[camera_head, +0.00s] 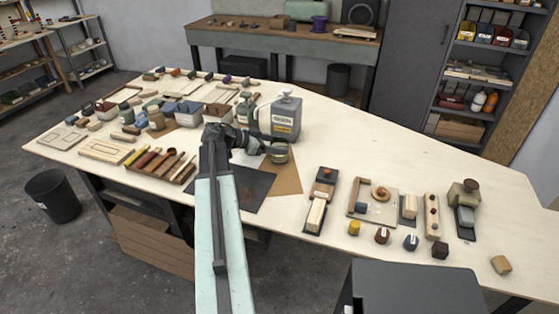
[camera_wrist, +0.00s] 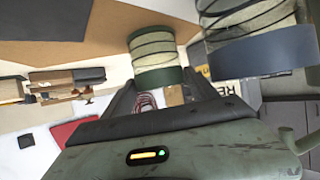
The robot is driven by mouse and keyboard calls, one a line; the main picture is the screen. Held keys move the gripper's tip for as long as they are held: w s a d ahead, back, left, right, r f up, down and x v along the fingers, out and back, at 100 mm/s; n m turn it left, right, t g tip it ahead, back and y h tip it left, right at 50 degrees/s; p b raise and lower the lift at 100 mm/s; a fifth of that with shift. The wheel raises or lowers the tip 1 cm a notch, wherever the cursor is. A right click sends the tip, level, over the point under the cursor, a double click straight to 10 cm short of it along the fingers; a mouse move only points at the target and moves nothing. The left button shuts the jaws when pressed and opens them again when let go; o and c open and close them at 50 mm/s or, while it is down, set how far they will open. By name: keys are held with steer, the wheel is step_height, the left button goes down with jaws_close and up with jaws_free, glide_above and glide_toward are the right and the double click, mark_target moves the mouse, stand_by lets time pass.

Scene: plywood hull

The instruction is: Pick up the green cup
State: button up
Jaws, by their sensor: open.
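A short round cup (camera_head: 279,153), green and beige with dark bands, stands on the brown sheet on the table, just right of my gripper (camera_head: 266,147). In the wrist view the banded cup (camera_wrist: 155,58) shows a green band at its near end. It lies at the far end of the space between the two dark fingers of my gripper (camera_wrist: 163,88). The fingers are apart and I see nothing clamped between them. Whether either finger touches the cup cannot be told.
A grey labelled canister (camera_head: 286,118) stands close behind the cup. A similar, larger banded cylinder (camera_wrist: 250,18) is at the upper right of the wrist view. Wooden trays and blocks crowd the left. Small blocks and a wooden board (camera_head: 373,208) lie at right.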

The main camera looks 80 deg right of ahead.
jaws_close()
steer(key=shift+r+p, duration=0.55)
steer(key=shift+p, duration=0.1)
steer(key=w+a+r+p, duration=0.4)
steer(key=w+a, duration=0.6)
steer(key=a, duration=0.2)
